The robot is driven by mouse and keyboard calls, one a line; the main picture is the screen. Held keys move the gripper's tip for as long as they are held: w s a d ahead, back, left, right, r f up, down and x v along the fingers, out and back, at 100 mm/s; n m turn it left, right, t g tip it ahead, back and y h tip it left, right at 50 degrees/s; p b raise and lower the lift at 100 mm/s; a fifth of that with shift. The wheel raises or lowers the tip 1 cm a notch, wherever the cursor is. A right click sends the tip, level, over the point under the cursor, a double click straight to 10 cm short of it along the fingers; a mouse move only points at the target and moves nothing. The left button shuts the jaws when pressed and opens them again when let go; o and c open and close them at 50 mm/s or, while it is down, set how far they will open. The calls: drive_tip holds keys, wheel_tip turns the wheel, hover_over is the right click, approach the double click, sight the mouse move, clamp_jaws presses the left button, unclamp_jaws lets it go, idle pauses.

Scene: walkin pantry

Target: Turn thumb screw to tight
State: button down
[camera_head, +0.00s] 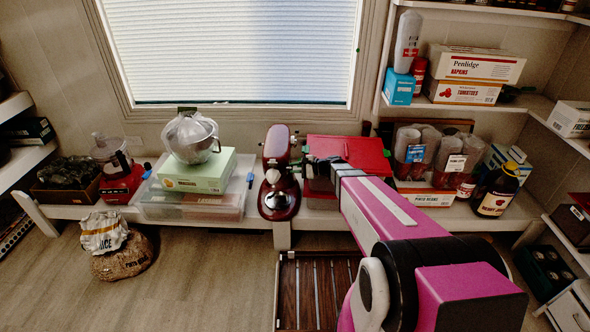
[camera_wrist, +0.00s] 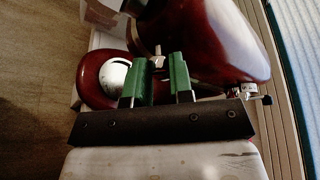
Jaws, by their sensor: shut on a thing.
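A dark red stand mixer (camera_head: 280,180) stands on the low white shelf below the window, and its glossy red body (camera_wrist: 215,40) fills the upper part of the wrist view. A small metal thumb screw (camera_wrist: 157,61) shows on the mixer between my green fingertips. My gripper (camera_wrist: 160,66) is shut on this screw; the fingers partly hide it. In the head view my gripper (camera_head: 305,160) reaches the mixer's right side, and the screw cannot be made out there. How tight the screw is cannot be told.
A red box (camera_head: 345,150) lies just right of the mixer, behind my arm. A green box (camera_head: 195,172) with a wrapped bowl stands to the left. Jars and a dark bottle (camera_head: 496,190) stand at right. A slatted wooden rack (camera_head: 315,290) lies below.

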drive_tip(key=m+g, duration=0.2)
drive_tip(key=m, duration=0.1)
drive_tip(key=m+g, duration=0.2)
drive_tip(key=m, duration=0.1)
drive_tip(key=shift+w+h, duration=0.15)
drive_tip(key=shift+h, duration=0.15)
idle(0.5)
drive_tip(key=c, duration=1)
unclamp_jaws()
drive_tip(key=shift+d, duration=0.1)
drive_tip(key=v, duration=1)
drive_tip(key=shift+d+r, duration=0.15)
drive_tip(key=shift+d, duration=0.2)
